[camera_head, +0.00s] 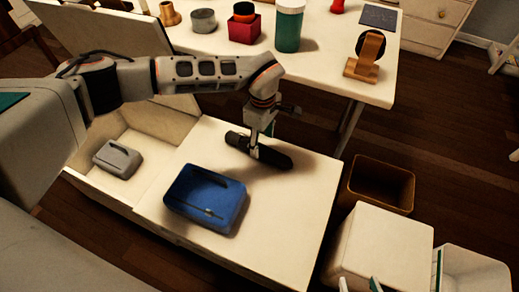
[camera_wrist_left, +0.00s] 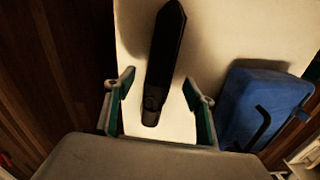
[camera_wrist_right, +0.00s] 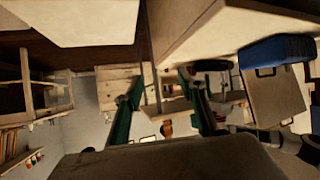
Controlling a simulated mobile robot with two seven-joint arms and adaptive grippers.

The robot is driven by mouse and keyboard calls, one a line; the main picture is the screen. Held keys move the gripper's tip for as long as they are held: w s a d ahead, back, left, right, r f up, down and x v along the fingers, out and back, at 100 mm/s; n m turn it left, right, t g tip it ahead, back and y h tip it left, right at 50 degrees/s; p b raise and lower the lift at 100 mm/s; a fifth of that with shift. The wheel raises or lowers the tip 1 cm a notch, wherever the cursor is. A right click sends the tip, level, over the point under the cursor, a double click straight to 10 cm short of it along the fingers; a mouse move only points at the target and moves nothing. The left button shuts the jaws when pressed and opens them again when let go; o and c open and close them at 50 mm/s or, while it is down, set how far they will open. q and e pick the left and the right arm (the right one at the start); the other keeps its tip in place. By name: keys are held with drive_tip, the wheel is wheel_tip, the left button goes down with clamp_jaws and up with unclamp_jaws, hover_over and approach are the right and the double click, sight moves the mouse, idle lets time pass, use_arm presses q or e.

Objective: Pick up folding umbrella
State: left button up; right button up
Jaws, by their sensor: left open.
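The folding umbrella (camera_head: 280,160) is black and long. It lies on the flat cream surface (camera_head: 300,220) near its far side. My left gripper (camera_head: 255,148) is above it, pointing down at its left part. In the left wrist view the open fingers (camera_wrist_left: 158,82) stand on either side of the near end of the umbrella (camera_wrist_left: 166,50), with clear gaps. I cannot tell how far the fingertips are above the surface. My right gripper (camera_wrist_right: 165,95) is open in the right wrist view, with nothing between its fingers, away from the umbrella.
A blue case (camera_head: 205,197) lies in front of the umbrella. A grey case (camera_head: 118,158) sits in the open compartment at left. Behind is a table (camera_head: 335,65) with a red box (camera_head: 245,30), a green-and-white jar (camera_head: 288,30) and a wooden stand (camera_head: 364,68). A brown bin (camera_head: 381,205) stands at right.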

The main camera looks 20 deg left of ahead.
sight(263, 148)
use_arm(q)
drive_tip(key=f+b, duration=0.1)
drive_tip(key=f, duration=0.4)
drive_tip(key=shift+s+d+b, duration=0.2)
drive_tip(key=shift+b, duration=0.2)
drive_tip(key=shift+w+r, duration=0.15)
drive_tip(key=shift+r, duration=0.15)
drive_tip(key=shift+c, duration=0.7)
drive_tip(key=c, duration=1.3)
